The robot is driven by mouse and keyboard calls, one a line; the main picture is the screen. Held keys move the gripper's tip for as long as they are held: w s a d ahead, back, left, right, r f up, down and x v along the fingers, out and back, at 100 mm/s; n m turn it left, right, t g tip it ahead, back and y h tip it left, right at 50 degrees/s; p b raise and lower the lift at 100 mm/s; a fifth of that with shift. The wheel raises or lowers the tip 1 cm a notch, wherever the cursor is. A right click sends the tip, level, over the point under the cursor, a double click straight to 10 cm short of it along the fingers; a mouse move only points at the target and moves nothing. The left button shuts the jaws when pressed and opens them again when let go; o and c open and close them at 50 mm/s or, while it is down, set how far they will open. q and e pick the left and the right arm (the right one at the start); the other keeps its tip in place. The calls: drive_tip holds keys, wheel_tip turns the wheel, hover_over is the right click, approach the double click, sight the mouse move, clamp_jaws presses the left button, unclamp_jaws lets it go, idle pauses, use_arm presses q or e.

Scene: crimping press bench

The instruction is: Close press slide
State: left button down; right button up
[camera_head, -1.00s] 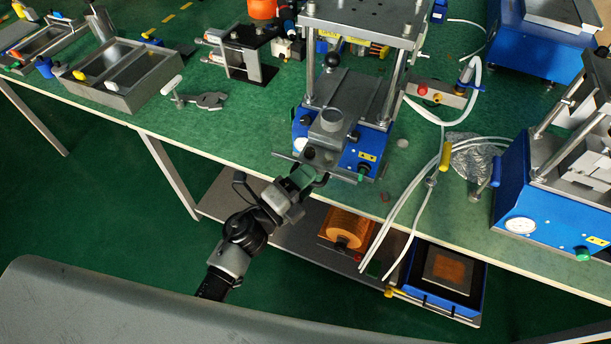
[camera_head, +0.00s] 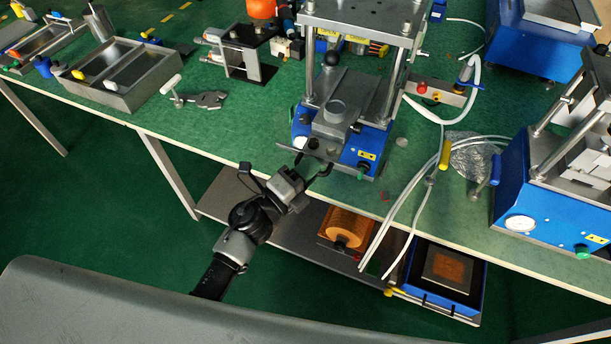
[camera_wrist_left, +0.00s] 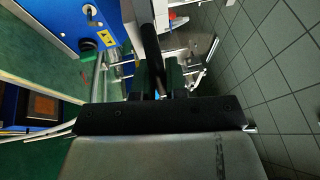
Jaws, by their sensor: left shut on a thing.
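The blue-based press (camera_head: 364,143) stands at the bench's front edge, with a metal top plate on posts. Its grey press slide (camera_head: 326,128) carries a round cylinder and sits partly between the posts, its front end still toward the bench edge. My left gripper (camera_head: 313,166) is at the slide's front, shut on its dark front bar. In the left wrist view the dark bar (camera_wrist_left: 151,45) runs between the fingers (camera_wrist_left: 158,80). The exact contact is partly hidden by the gripper. My right gripper is not in view.
A second blue press (camera_head: 530,200) stands to the right, with white hoses (camera_head: 415,195) and a yellow-handled tool between. A metal tray (camera_head: 115,75) and a clamp (camera_head: 205,100) lie to the left. Below, a shelf holds a copper coil (camera_head: 346,228) and a blue tray (camera_head: 482,275).

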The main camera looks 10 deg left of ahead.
use_arm(q)
drive_tip(key=w+d+b, duration=0.1)
drive_tip(key=w, duration=0.4)
drive_tip(key=w+d+b, duration=0.1)
drive_tip(key=w+b, duration=0.1)
drive_tip(key=w, duration=0.3)
drive_tip(key=w+d+b, duration=0.1)
drive_tip(key=w, duration=0.4)
drive_tip(key=shift+d+f+b, duration=0.1)
drive_tip(key=shift+d+b, duration=0.2)
drive_tip(key=shift+w, duration=0.35)
drive_tip(key=shift+r, duration=0.2)
drive_tip(key=c, duration=1.2)
unclamp_jaws()
drive_tip(key=shift+w, duration=0.1)
drive_tip(key=shift+d+f, duration=0.1)
